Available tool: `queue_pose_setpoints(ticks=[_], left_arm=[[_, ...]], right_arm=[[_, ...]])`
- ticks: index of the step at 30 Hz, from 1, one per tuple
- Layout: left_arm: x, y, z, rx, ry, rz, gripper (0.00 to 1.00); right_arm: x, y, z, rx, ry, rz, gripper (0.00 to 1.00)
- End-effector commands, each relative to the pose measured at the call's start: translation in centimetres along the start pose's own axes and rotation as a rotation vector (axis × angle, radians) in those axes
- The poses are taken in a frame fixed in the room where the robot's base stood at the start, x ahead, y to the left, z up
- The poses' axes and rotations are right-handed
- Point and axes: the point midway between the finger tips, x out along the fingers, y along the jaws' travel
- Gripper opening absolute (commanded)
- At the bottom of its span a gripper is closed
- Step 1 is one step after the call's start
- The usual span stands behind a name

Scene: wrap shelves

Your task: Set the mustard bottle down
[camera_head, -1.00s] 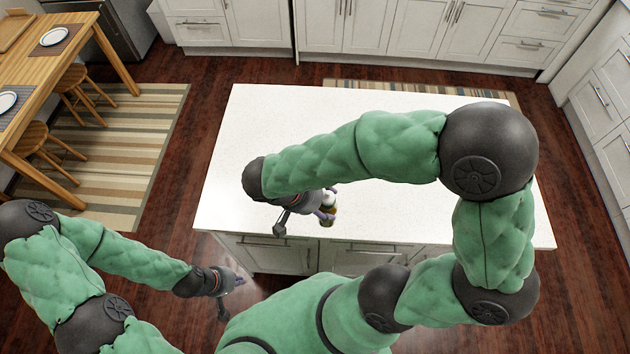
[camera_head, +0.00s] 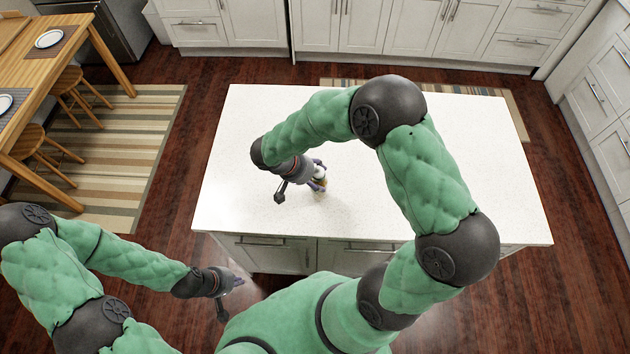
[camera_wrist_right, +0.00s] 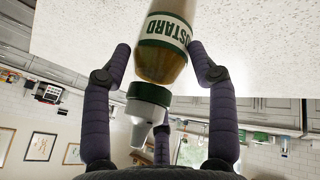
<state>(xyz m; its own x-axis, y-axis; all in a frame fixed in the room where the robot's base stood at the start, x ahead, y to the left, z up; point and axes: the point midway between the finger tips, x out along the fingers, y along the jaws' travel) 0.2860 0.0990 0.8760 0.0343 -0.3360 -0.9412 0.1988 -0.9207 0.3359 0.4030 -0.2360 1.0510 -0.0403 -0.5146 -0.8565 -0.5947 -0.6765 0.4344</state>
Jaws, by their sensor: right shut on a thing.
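The mustard bottle (camera_head: 321,183) is over the white island counter, near its front edge and left of its middle. My right gripper (camera_head: 318,174) is shut on it and hides much of it. In the right wrist view the mustard bottle (camera_wrist_right: 160,62) shows its label and grey cap between the purple fingers, with the cap towards the camera and the body towards the counter. I cannot tell whether its base touches the counter. My left gripper (camera_head: 233,284) hangs low, left of the counter's front, away from the bottle; its fingers are too small to read.
The white island counter (camera_head: 455,140) is otherwise bare, with free room behind and to the right. Its front cabinets (camera_head: 268,250) face me. A wooden table (camera_head: 60,95) with stools stands at the left. White cabinets line the back.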

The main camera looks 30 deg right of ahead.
Motion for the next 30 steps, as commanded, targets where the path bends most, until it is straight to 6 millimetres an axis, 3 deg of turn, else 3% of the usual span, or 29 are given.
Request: queue_pose_setpoints(ticks=[5,11,12,14,15,26,30], left_arm=[[-0.3,0.1,0.0,0.000,0.000,0.000,0.00],[-0.3,0.1,0.0,0.000,0.000,0.000,0.00],[-0.3,0.1,0.0,0.000,0.000,0.000,0.00],[-0.3,0.1,0.0,0.000,0.000,0.000,0.00],[-0.3,0.1,0.0,0.000,0.000,0.000,0.00],[-0.3,0.1,0.0,0.000,0.000,0.000,0.00],[-0.2,0.1,0.0,0.000,0.000,0.000,0.00]], right_arm=[[2.0,-0.9,0.8,-0.003,-0.003,0.002,0.11],[2.1,-1.1,0.8,-0.002,-0.001,0.000,0.11],[2.2,-1.1,0.9,-0.003,-0.002,0.000,0.64],[2.2,-1.1,0.9,-0.003,-0.002,0.000,0.81],[2.2,-1.1,0.9,-0.003,-0.002,0.000,0.84],[2.0,-1.1,0.8,-0.003,-0.001,0.000,0.84],[0.8,-1.1,0.8,-0.002,0.002,-0.002,0.84]])
